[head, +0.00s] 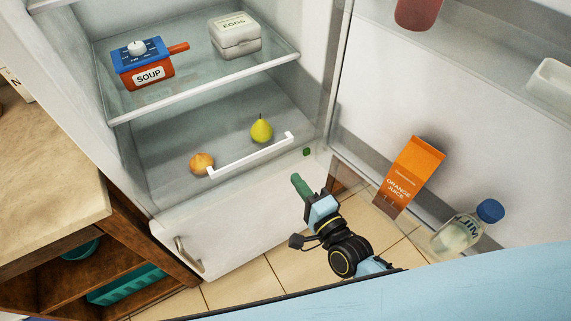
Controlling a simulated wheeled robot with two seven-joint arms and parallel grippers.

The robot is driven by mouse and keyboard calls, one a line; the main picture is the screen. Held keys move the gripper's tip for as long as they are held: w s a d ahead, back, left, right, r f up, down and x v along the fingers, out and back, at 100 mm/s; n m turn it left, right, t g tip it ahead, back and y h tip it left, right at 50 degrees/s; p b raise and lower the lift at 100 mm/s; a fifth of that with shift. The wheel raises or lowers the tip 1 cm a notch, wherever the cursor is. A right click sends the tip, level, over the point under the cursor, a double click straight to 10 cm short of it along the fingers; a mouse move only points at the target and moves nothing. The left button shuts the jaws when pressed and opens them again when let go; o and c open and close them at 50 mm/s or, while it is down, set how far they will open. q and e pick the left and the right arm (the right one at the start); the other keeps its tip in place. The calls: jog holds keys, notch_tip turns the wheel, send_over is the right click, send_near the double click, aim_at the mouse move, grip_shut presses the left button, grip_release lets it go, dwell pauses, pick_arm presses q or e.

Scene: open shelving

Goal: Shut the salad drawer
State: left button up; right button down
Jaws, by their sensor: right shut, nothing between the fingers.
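The salad drawer is a clear bin low in the fridge, with a white bar handle (250,155) along its front. A green-yellow pear (261,131) and a round orange-brown fruit or vegetable (201,163) show behind the handle. The clear walls make it hard to tell how far the drawer stands out. My right gripper (298,182) is shut and empty, in front of the fridge, below and right of the handle and apart from it. Its green tip points up and left toward the drawer. My left gripper is not in view.
The fridge door stands open at right, holding an orange juice carton (408,172) and a blue-capped bottle (466,228). A red soup pot (145,70) and an egg box (235,36) sit on the shelf above. A wooden counter (45,175) is at left. A small green dot (306,152) is unclear.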

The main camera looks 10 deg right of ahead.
aim_at(279, 156)
jog(key=x, duration=0.5)
jog(key=shift+w+a+b, duration=0.1)
jog(key=shift+w+b, duration=0.2)
jog(key=shift+w, duration=0.05)
jog(key=shift+w+a, duration=0.15)
jog(key=shift+w, duration=0.2)
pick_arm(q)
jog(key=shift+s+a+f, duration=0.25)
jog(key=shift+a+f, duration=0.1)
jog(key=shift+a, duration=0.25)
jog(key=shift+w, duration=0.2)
pick_arm(e)
jog(key=shift+w, duration=0.1)
